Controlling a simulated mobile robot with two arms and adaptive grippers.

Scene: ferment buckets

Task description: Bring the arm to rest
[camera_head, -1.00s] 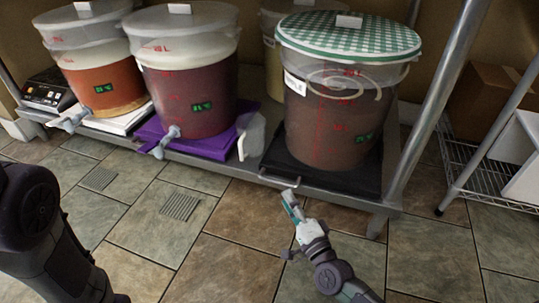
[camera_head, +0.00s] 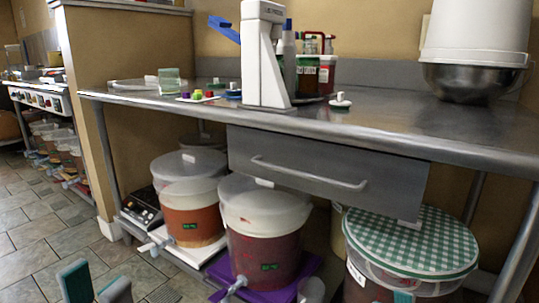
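My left gripper (camera_head: 96,288) shows at the bottom left edge of the head view. Its two teal-and-grey fingers point up and stand apart with nothing between them. It is over the tiled floor, in front of the shelf with the buckets, and touches nothing that I can see. The rest of the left arm is below the frame. A small teal tip (camera_head: 404,297) at the bottom edge, in front of the green-checked bucket, looks like part of my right gripper. Too little of it shows to tell its state.
A steel table (camera_head: 400,128) with a drawer (camera_head: 320,176) spans the view. Below it stand an orange bucket (camera_head: 192,222), a dark red bucket (camera_head: 265,250) on a purple mat, and a bucket with a green-checked lid (camera_head: 411,240). Open floor (camera_head: 40,235) lies at left.

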